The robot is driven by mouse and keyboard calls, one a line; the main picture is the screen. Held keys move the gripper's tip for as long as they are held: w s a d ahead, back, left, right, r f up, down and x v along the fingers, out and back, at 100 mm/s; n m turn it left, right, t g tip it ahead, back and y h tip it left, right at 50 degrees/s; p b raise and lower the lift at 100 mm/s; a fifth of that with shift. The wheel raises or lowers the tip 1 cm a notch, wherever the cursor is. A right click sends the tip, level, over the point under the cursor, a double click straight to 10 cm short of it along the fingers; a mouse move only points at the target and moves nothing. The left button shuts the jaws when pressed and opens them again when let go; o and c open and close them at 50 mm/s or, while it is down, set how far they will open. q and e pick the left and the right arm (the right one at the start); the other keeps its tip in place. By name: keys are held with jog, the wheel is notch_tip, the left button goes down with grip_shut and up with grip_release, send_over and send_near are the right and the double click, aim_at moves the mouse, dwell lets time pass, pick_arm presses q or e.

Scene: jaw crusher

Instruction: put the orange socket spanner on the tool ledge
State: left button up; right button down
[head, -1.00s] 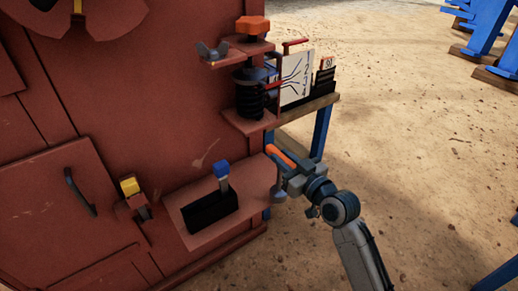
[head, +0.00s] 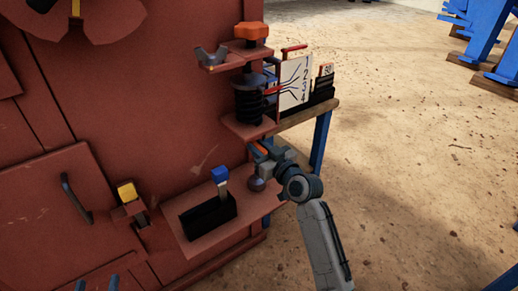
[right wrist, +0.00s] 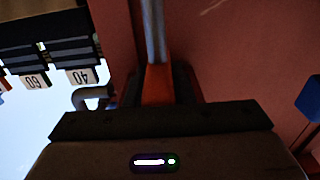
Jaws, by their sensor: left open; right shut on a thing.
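My right gripper (head: 270,153) is shut on the orange socket spanner (head: 261,146), whose orange grip shows between the fingers. In the right wrist view its orange handle (right wrist: 157,86) and grey metal shaft (right wrist: 153,30) point away from my gripper. In the head view a round metal end (head: 256,184) hangs below the gripper, near the right end of the red tool ledge (head: 200,243). I cannot tell whether it touches the ledge.
A black block (head: 208,217) with a blue-topped tool (head: 220,175) stands on the ledge. Above are a black spring (head: 249,100), an orange knob (head: 250,31) and a wing nut (head: 211,58). A side table (head: 308,115) holds a white card (head: 294,83). The ledge's right part is free.

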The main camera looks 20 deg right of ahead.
jog(key=c, duration=1.2)
grip_release()
jog(key=shift+c, duration=0.2)
pick_arm(q)
jog(key=shift+w+r, duration=0.1)
jog(key=shift+r, duration=0.2)
pick_arm(e)
jog(key=shift+s, duration=0.3)
pick_arm(q)
jog(key=f+g, duration=0.1)
jog(key=s+f, duration=0.1)
jog(key=f, duration=0.1)
jog(key=s+f+g, duration=0.1)
jog(key=f, duration=0.1)
jog(key=shift+s+d+g+p, duration=0.1)
jog(key=shift+d+g+p, duration=0.1)
jog(key=shift+g+p, duration=0.15)
pick_arm(e)
jog(key=s+d+f+m+h, duration=0.1)
jog(key=s+f, duration=0.2)
jog(key=s, duration=0.7)
jog(key=s+d+f+m+g+h, duration=0.1)
jog(key=s+d+f+h, duration=0.1)
jog(key=s, duration=0.8)
jog(key=s+d+f+m+g+h, duration=0.1)
jog(key=s+f, duration=0.3)
jog(key=s, duration=0.6)
jog(key=shift+s+d+m+h, duration=0.15)
jog(key=shift+d+m+h, duration=0.3)
jog(key=shift+d, duration=0.2)
